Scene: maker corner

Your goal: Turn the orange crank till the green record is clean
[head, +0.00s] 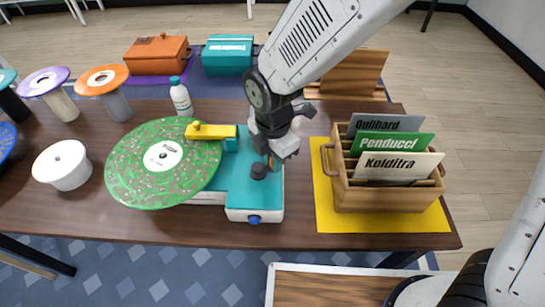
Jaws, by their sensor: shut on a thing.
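The green record (135,185) lies flat on the teal and white cleaning machine (238,195), at its left. Pale and brownish specks are scattered over much of its surface. A yellow arm (222,131) with a round knob reaches over the record's upper right edge. My gripper (275,158) is over the machine's right side, shut on the orange crank (271,163). Only a sliver of the crank shows; my fingers hide the rest. A dark round knob (259,171) is just below my gripper, and a blue knob is on the machine's front.
A wooden crate (385,196) of labelled sleeves stands on a yellow mat at the right. A white bottle (181,98) stands behind the record. A white pot (62,166) and disc-topped stands are at the left. Orange and teal boxes are behind the table.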

